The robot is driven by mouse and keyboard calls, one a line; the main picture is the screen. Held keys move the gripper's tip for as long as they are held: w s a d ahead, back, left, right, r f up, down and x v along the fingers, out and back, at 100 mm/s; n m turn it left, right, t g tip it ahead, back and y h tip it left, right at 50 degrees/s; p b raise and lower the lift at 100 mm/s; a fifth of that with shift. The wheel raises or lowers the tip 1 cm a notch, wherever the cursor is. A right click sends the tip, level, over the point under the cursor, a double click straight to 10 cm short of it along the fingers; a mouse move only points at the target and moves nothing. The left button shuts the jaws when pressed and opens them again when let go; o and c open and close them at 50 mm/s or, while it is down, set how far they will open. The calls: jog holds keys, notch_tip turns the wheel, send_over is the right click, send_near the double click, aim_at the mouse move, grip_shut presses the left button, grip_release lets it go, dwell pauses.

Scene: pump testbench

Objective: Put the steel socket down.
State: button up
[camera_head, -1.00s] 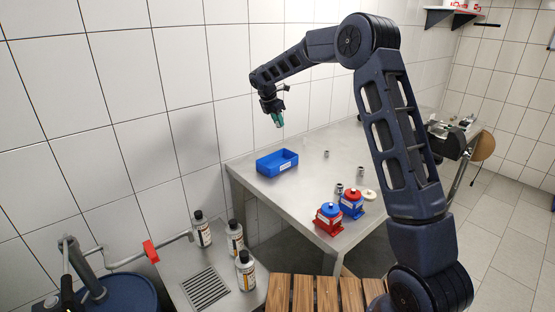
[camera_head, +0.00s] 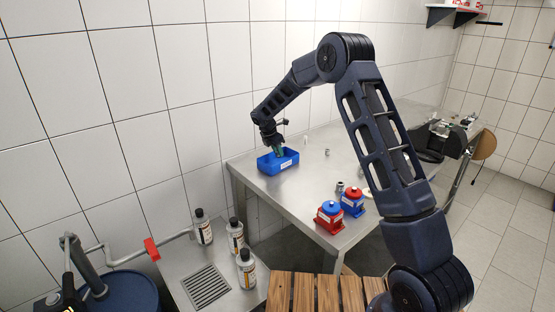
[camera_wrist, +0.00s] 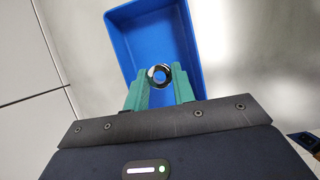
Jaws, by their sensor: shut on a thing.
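My gripper (camera_wrist: 160,84) has green fingers and is shut on the steel socket (camera_wrist: 160,67), a shiny ring seen end-on in the wrist view. The socket sits between the fingertips, over the inside of the blue bin (camera_wrist: 122,14). In the head view my gripper (camera_head: 278,151) reaches down into the blue bin (camera_head: 279,168) near the table's left corner. The socket is hidden there by the fingers and bin. I cannot tell whether it touches the bin floor.
The steel table (camera_head: 290,200) is clear around the bin. Small metal parts, one being a fitting (camera_head: 327,152), stand farther right. A red pump unit (camera_head: 329,218) and a blue one (camera_head: 353,203) stand near the front edge. Several bottles (camera_head: 203,228) stand at lower left.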

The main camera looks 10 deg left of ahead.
jog(key=shift+f, duration=2.1)
jog(key=shift+f, duration=0.15)
jog(key=o, duration=1)
jog(key=v, duration=1.2)
jog(key=shift+d+r, duration=0.1)
jog(key=shift+r, duration=0.15)
